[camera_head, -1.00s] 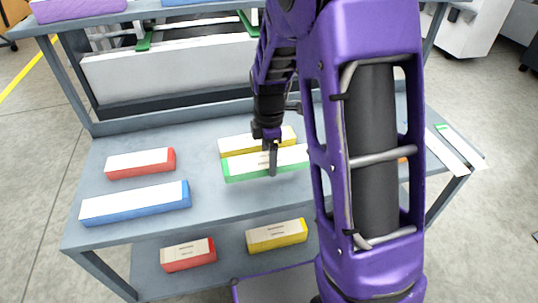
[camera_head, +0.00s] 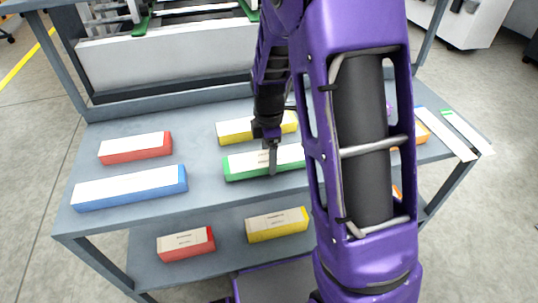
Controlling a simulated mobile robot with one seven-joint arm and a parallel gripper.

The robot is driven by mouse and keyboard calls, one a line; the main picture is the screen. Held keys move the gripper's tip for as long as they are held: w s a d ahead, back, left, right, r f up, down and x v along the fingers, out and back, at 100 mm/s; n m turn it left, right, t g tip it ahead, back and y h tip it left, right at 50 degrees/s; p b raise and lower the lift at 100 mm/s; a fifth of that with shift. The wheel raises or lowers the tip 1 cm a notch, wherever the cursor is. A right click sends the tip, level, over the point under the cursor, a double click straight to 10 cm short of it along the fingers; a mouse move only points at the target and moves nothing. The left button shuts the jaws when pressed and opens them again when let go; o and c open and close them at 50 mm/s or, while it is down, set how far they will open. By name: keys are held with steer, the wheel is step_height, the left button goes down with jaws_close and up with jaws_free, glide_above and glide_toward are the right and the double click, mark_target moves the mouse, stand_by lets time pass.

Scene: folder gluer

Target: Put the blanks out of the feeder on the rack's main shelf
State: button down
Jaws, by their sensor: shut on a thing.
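My gripper (camera_head: 271,158) points down over the rack's main shelf (camera_head: 205,165) and is shut on a green-sided white stack of blanks (camera_head: 243,165). The arm hides its right end; I cannot tell whether it touches the shelf. A yellow stack (camera_head: 235,131) lies just behind it. A red stack (camera_head: 135,149) and a longer blue stack (camera_head: 130,188) lie to the left. An orange stack (camera_head: 422,131) shows partly behind my arm at the right. The feeder cannot be made out for certain.
A lower shelf (camera_head: 150,240) holds a red box (camera_head: 186,244) and a yellow box (camera_head: 277,225). Two narrow white strips, one blue-edged (camera_head: 447,134) and one green-edged (camera_head: 467,132), reach over the right end. A long pale panel (camera_head: 165,56) stands behind.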

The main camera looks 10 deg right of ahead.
steer(key=shift+f+b, duration=0.35)
steer(key=shift+f, duration=0.05)
jaws_free()
